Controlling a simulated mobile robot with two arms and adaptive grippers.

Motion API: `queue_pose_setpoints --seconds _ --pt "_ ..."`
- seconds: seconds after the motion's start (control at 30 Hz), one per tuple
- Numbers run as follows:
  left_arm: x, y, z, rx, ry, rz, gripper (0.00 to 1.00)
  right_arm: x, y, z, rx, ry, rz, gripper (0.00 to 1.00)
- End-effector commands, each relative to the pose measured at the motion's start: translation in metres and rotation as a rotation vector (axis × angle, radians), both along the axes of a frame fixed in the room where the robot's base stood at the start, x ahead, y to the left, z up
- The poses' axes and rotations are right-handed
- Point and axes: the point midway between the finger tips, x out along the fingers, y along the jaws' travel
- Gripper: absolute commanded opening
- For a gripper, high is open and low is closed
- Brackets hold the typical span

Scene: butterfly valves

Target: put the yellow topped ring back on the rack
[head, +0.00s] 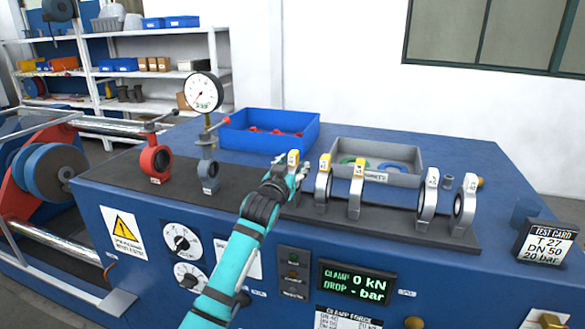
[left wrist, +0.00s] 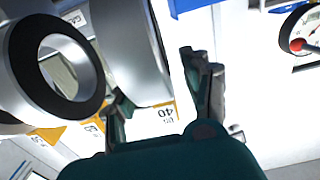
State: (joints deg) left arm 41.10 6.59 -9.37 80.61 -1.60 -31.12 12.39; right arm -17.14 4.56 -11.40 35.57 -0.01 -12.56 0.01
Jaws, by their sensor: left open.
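Several grey rings with coloured tops stand upright in a row on a dark rack strip (head: 392,217) along the blue bench. A yellow-topped ring (head: 293,157) is at my left gripper (head: 291,171), partly hidden by it. Two more yellow-topped rings, one nearer (head: 323,185) and one farther right (head: 356,188), stand beside it. In the left wrist view my left gripper (left wrist: 157,82) is open, with a silver ring (left wrist: 132,45) bearing a yellow "40" tag between or just beyond its fingers; contact is unclear. My right gripper is out of view.
White-topped rings (head: 428,195) stand to the right. A red ring (head: 155,160) and a grey-blue fitting (head: 208,175) stand left. Behind are a gauge (head: 203,92), a blue tray (head: 268,132) and a grey tray (head: 410,178) holding coloured seals.

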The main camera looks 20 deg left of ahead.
Motion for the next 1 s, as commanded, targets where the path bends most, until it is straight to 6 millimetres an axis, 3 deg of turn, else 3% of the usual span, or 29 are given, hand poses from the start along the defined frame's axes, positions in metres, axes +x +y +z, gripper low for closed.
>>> queue_pose_setpoints --seconds 0.27,0.7,1.0 --pt "-0.02 0.001 -0.001 0.0 -0.001 0.0 0.49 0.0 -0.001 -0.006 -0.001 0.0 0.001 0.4" --pt "-0.1 0.004 0.0 0.0 -0.001 0.0 0.49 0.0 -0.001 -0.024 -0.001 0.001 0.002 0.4" --pt "-0.12 0.005 0.001 0.0 0.0 0.001 0.49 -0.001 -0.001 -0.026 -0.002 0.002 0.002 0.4"
